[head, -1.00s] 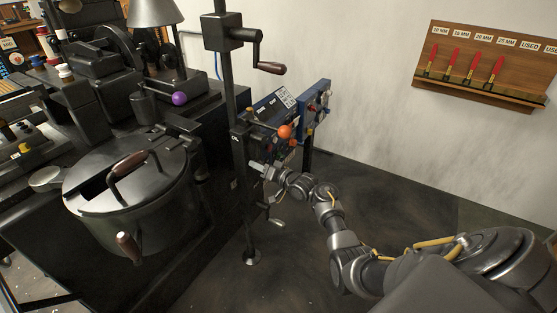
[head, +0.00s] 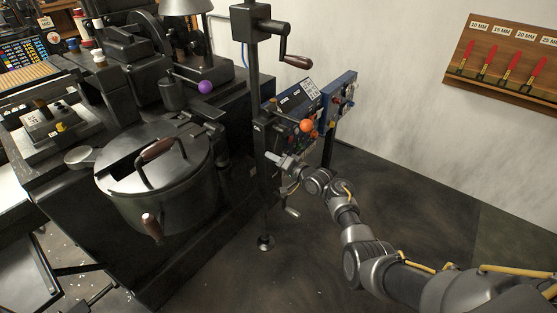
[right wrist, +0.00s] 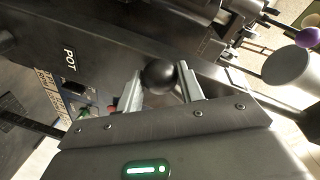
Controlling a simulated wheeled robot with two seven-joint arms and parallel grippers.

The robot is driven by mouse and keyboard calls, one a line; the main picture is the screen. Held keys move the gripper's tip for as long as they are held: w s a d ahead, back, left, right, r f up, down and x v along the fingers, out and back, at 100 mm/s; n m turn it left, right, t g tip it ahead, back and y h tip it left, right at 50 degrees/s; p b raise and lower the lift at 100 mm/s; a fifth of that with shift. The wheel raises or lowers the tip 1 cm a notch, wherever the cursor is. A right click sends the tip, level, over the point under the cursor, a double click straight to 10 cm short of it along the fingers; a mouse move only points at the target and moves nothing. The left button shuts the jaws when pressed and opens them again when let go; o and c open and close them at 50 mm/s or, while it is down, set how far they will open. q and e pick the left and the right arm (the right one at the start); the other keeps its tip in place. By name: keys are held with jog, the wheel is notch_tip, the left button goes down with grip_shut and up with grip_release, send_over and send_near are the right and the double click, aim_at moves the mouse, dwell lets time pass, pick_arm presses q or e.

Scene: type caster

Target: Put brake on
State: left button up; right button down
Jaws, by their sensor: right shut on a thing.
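My right gripper (head: 279,158) is at the dark upright column beside the blue control panels in the head view. In the right wrist view its two metal fingers (right wrist: 158,88) are shut on a black ball knob (right wrist: 158,76). The knob sits in front of a dark panel marked "POT". What the knob is fixed to is hidden, and I cannot tell whether it is the brake. The knob itself is not clear in the head view. My left gripper is not in view.
An orange ball knob (head: 306,125) is just above and right of my right gripper. A crank handle (head: 297,61) sticks out above. The black machine with a lidded pot (head: 155,175) stands to the left. A purple ball (head: 205,87) is behind. Floor at the right is open.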

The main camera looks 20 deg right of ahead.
jog(key=shift+a, duration=0.1)
jog(key=c, duration=0.9)
grip_release()
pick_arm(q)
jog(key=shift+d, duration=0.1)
pick_arm(e)
jog(key=shift+s, duration=0.1)
pick_arm(q)
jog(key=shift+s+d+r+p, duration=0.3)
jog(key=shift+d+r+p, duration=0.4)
jog(key=shift+p, duration=0.1)
pick_arm(e)
jog(key=v, duration=1)
jog(key=shift+s+d, duration=0.2)
jog(key=shift+s, duration=0.1)
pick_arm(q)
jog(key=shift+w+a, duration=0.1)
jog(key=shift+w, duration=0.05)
pick_arm(e)
jog(key=shift+r, duration=0.1)
